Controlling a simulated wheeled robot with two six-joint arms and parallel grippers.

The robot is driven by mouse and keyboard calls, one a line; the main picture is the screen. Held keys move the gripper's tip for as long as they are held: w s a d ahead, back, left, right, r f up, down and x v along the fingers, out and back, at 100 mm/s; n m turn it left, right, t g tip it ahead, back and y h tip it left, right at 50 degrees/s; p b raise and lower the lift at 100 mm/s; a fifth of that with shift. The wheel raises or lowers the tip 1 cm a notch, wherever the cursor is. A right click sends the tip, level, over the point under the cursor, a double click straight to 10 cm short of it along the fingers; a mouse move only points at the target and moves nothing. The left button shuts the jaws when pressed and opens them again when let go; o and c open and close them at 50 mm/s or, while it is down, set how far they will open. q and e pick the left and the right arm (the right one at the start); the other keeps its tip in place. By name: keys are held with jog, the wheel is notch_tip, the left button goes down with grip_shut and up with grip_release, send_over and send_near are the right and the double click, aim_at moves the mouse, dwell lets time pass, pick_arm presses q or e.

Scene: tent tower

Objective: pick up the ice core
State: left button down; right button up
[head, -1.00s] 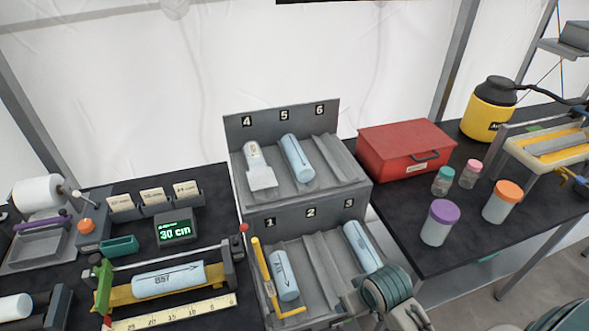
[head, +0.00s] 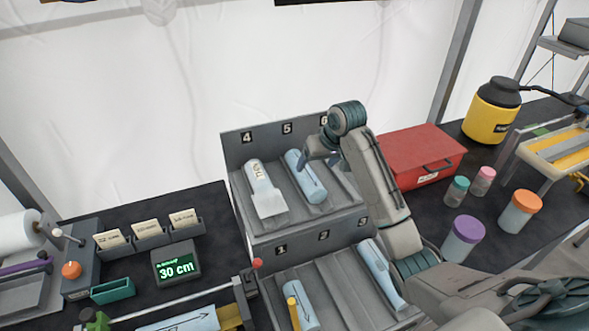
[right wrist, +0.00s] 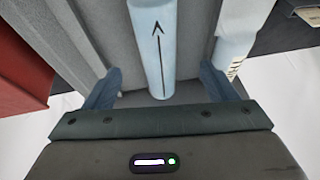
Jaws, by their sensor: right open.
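Pale blue ice cores lie in the grey two-tier rack (head: 262,233). The core in slot 5 (head: 299,168) carries a dark arrow. It also shows in the right wrist view (right wrist: 153,45), running between the fingers. My right gripper (head: 318,154) is over the upper tier at that core's upper end. In the right wrist view my right gripper (right wrist: 160,78) is open, one finger on each side of the core, not closed on it. Other cores lie in slot 4 (head: 258,178), with a pale tag, slot 1 (head: 301,303) and slot 3 (head: 379,272). My left gripper is out of view.
A red box (head: 418,152) stands right of the rack, behind my right arm. Lidded jars, such as the purple-topped one (head: 464,240), stand on the right table. A 30 cm display (head: 176,264) and a core in a measuring cradle (head: 185,322) are at left.

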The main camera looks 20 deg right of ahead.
aim_at(307, 169)
jog(key=shift+w+d+r, duration=0.15)
jog(key=shift+w+r, duration=0.35)
jog(key=p+x, duration=0.2)
jog(key=x, duration=0.2)
jog(key=shift+w+f, duration=0.15)
jog(key=shift+f, duration=0.05)
jog(key=shift+w+f, duration=0.15)
jog(key=shift+f, duration=0.05)
jog(key=w+f+p, duration=0.1)
jog(key=f+p, duration=0.1)
jog(key=shift+w+p, duration=0.35)
jog(key=shift+p, duration=0.05)
jog(key=shift+x, duration=1.1)
jog(key=shift+f, duration=0.2)
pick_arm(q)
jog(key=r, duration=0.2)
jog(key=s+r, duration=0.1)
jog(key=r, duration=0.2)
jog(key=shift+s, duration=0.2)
pick_arm(e)
jog(key=shift+r, duration=0.1)
jog(key=c, duration=1.4)
